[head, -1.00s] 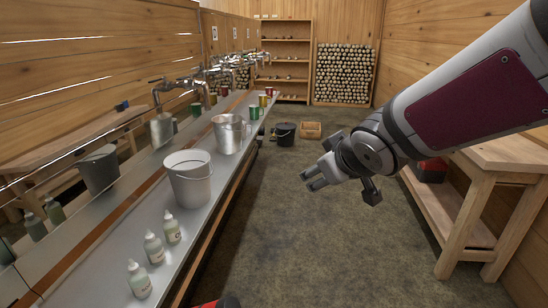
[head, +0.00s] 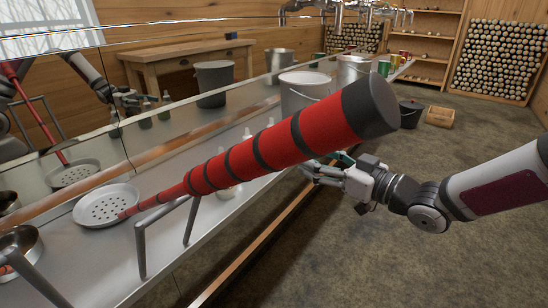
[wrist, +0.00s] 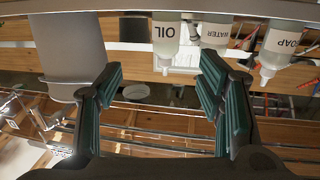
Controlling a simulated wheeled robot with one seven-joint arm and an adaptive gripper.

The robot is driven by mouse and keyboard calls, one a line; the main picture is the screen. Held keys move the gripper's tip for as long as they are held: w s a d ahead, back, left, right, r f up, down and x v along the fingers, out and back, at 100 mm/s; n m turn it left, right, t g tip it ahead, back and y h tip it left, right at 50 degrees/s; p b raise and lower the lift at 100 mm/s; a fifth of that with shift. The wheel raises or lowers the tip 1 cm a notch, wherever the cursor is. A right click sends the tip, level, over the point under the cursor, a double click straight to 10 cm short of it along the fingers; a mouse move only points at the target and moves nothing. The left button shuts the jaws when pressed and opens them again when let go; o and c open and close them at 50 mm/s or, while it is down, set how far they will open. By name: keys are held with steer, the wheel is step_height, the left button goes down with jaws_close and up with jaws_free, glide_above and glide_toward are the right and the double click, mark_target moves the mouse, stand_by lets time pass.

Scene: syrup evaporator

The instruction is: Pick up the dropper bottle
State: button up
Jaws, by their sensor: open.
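Three small pale bottles with nozzle tips stand on the metal counter. In the wrist view they read OIL (wrist: 166,32), WATER (wrist: 215,36) and SOAP (wrist: 283,42), nozzles pointing down in the picture. Which one is meant by the dropper bottle I cannot tell. In the head view a red handle hides most of them; part of one bottle (head: 229,191) shows below it. My gripper (head: 318,172) is at the counter's front edge, right of the bottles. In the wrist view my gripper (wrist: 160,88) is open, with nothing between its fingers.
A large red-and-black handle (head: 285,143) of a perforated skimmer (head: 103,208) crosses the near view over the counter (head: 185,245). A pail (head: 302,92) stands beyond the bottles; a grey pail also fills the wrist view's left (wrist: 60,45).

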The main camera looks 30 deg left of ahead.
steer(key=b+x, duration=0.2)
steer(key=x, duration=0.6)
steer(key=shift+s+a, duration=0.1)
steer(key=shift+a, duration=0.35)
steer(key=x, duration=0.1)
steer(key=b+x, duration=0.2)
steer(key=x, duration=0.1)
steer(key=shift+s+a+f, duration=0.15)
steer(key=shift+s+f, duration=0.05)
steer(key=shift+f, duration=0.05)
steer(key=shift+w+a+r+b, duration=0.1)
steer(key=shift+a+b, duration=0.25)
steer(key=shift+a, duration=0.1)
steer(key=c, duration=1.3)
